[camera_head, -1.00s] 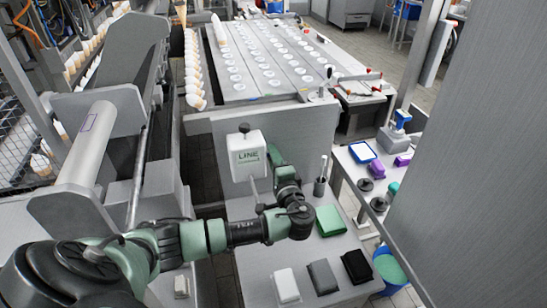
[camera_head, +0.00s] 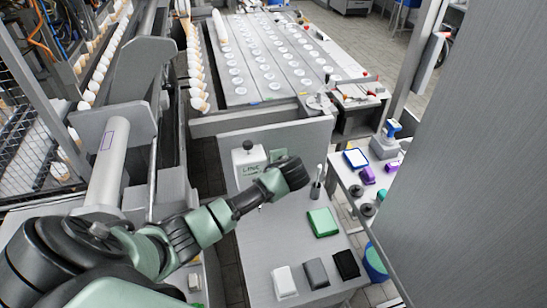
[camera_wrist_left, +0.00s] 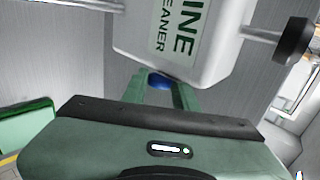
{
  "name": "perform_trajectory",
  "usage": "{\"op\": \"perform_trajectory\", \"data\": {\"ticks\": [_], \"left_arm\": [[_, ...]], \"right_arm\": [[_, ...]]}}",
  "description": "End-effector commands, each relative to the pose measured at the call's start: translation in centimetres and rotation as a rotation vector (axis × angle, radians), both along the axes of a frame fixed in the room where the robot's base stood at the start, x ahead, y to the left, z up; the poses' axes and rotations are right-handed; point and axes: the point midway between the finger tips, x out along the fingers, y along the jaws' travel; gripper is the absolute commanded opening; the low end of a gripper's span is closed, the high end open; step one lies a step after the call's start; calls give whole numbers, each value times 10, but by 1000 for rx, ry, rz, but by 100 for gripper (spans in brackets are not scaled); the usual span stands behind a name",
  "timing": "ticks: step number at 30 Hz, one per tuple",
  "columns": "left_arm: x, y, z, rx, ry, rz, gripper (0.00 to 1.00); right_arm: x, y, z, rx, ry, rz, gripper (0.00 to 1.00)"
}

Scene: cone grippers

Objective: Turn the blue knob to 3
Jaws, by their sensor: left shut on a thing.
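A white box lettered LINE CLEANER (camera_head: 246,166) stands on the grey bench, partly hidden by my left arm. It also shows close up in the left wrist view (camera_wrist_left: 185,40). The blue knob (camera_wrist_left: 159,81) shows just under the box's lower edge in the left wrist view. My left gripper (camera_wrist_left: 162,84) has its green fingers on either side of the knob and is shut on it. The knob is mostly hidden by the fingers and the box, and no scale numbers are visible. In the head view my wrist covers the knob. My right gripper is out of view.
A side table holds purple items (camera_head: 367,175). A tall grey panel (camera_head: 470,150) blocks the right.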

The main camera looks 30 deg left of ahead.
Motion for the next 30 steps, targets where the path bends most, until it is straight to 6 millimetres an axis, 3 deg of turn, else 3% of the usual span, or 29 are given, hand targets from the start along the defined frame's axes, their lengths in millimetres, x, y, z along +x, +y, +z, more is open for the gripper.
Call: {"op": "perform_trajectory", "data": {"ticks": [12, 30], "left_arm": [[3, 3, 2, -207, 176, 0, 0], [3, 3, 2, -266, 228, 1, 0]], "right_arm": [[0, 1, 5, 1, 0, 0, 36], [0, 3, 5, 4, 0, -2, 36]]}}
